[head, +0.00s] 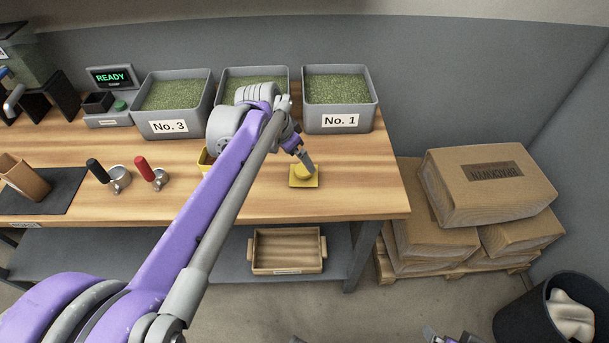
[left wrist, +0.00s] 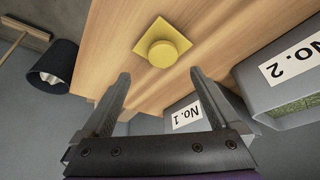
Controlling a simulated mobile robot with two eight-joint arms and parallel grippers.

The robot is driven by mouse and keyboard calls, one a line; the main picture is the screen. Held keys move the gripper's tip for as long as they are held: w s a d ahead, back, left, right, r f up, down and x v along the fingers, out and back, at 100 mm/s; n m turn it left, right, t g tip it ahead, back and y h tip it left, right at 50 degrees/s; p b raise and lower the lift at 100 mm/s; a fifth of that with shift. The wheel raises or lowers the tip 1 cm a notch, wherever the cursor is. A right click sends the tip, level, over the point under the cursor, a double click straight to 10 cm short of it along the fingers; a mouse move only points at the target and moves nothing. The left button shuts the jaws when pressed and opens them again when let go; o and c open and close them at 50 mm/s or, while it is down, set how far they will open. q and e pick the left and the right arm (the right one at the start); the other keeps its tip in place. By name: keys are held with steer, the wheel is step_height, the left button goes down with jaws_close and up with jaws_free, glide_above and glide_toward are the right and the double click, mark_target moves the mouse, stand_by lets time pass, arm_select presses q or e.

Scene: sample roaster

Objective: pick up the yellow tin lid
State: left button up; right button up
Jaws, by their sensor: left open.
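The yellow tin lid (head: 303,181) is a square plate with a round raised knob. It lies flat on the wooden bench, near the front edge. In the left wrist view the lid (left wrist: 162,52) shows whole, beyond the fingertips and roughly centred between them. My left gripper (head: 307,161) is open and empty, pointing down just above the lid in the head view. Its two fingers (left wrist: 160,84) stand wide apart in the left wrist view, with a gap to the lid. A yellow container (head: 205,159) is mostly hidden behind my left arm.
Grey bins of green beans, one labelled No. 1 (head: 338,104) and one No. 3 (head: 172,107), stand along the back. Two portafilter-like tools with black (head: 108,176) and red (head: 150,174) handles lie left. Cardboard boxes (head: 486,186) are stacked right. Bench around the lid is clear.

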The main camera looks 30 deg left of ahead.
mark_target(304, 168)
arm_select(q)
steer(key=x, duration=0.6)
steer(key=shift+a+f+b, duration=0.25)
steer(key=shift+f+b, duration=0.05)
steer(key=shift+f, duration=0.05)
steer(key=shift+c, duration=0.2)
steer(key=c, duration=1.4)
